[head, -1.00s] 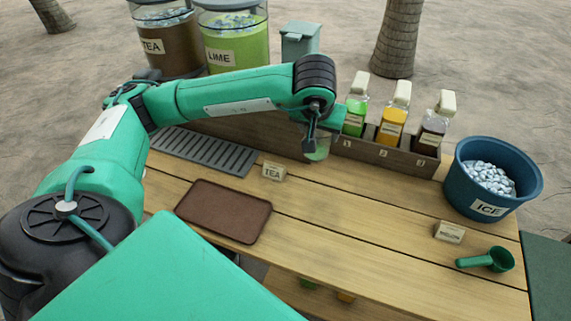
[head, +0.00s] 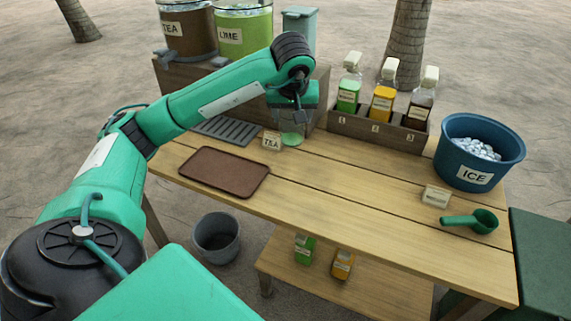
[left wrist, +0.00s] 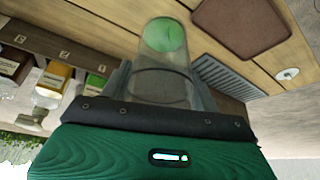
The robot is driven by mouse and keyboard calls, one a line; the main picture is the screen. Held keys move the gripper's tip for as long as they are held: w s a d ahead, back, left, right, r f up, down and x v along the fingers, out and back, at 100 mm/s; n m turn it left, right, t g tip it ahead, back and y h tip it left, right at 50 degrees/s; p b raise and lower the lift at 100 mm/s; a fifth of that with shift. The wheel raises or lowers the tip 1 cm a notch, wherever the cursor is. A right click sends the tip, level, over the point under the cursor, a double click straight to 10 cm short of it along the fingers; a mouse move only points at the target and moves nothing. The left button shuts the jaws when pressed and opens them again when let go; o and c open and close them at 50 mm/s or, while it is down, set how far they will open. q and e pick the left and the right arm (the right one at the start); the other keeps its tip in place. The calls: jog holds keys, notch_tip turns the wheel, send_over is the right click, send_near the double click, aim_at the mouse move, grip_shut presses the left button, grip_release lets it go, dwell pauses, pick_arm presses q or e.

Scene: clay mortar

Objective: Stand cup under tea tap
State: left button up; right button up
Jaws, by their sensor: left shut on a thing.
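My left gripper (head: 293,117) is shut on a clear cup, above the table just right of the TEA card (head: 272,141). In the left wrist view the clear cup (left wrist: 165,65) sits between the fingers, with a green round patch at its far end. In the head view the gripper hides much of the cup. The tea dispenser (head: 187,32) is a brown tank labelled TEA at the back left, with a grey tap (head: 180,56) low on its front. A slotted grey drip tray (head: 226,130) lies on the table in front. My right gripper is out of view.
A green LIME tank (head: 243,35) stands beside the tea tank. Bottles stand in a wooden rack (head: 375,131) right of my gripper. A blue ice bucket (head: 480,152), a green scoop (head: 472,221) and a brown tray (head: 224,172) are on the table. The front middle is clear.

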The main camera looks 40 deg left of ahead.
pick_arm(q)
notch_tip(320, 180, down, 17)
jog(key=shift+r, duration=0.2)
jog(key=shift+f, duration=0.1)
dwell(0.3)
jog(key=o, duration=1.1)
jog(key=shift+c, duration=0.2)
